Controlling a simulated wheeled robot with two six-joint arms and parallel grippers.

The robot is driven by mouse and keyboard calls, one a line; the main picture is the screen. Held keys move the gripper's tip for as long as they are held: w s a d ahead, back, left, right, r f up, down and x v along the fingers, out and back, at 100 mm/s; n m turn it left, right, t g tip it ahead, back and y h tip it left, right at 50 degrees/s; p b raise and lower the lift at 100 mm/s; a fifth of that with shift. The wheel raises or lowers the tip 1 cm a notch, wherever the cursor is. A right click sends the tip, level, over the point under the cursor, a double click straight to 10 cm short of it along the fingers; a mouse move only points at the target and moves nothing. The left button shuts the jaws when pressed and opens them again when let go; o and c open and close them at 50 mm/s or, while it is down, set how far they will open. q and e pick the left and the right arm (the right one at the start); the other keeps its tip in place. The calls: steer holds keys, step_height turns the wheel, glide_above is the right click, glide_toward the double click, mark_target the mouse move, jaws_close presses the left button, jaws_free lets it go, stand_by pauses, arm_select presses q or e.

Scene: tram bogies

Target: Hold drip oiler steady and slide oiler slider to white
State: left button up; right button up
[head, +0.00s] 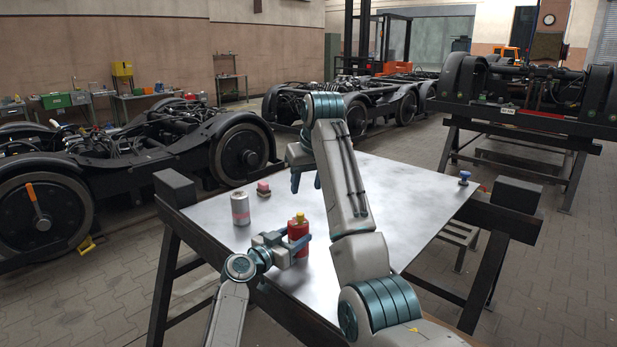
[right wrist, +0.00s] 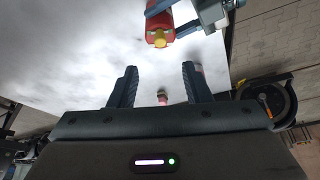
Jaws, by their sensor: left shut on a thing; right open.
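The drip oiler (head: 298,228) is a red cylinder with a yellow top, upright at the near edge of the metal-topped table. My left gripper (head: 296,246) is shut around its body from the left. The oiler also shows at the top of the right wrist view (right wrist: 158,14), with the left gripper's fingers on it. My right gripper (head: 306,182) is open and empty above the table, beyond the oiler in the head view; its two fingers (right wrist: 160,84) show apart in the right wrist view. I cannot make out the slider or any white mark.
On the table (head: 400,200) stand a grey can (head: 240,209) with a reddish band, a small pink-and-dark block (head: 263,189) and a blue-topped item (head: 464,178) at the right corner. The table's right half is mostly clear. Bogies (head: 150,150) stand behind and left.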

mark_target(300, 213)
steer(key=x, duration=1)
steer(key=shift+f, duration=0.2)
steer(key=shift+c, duration=0.4)
jaws_close()
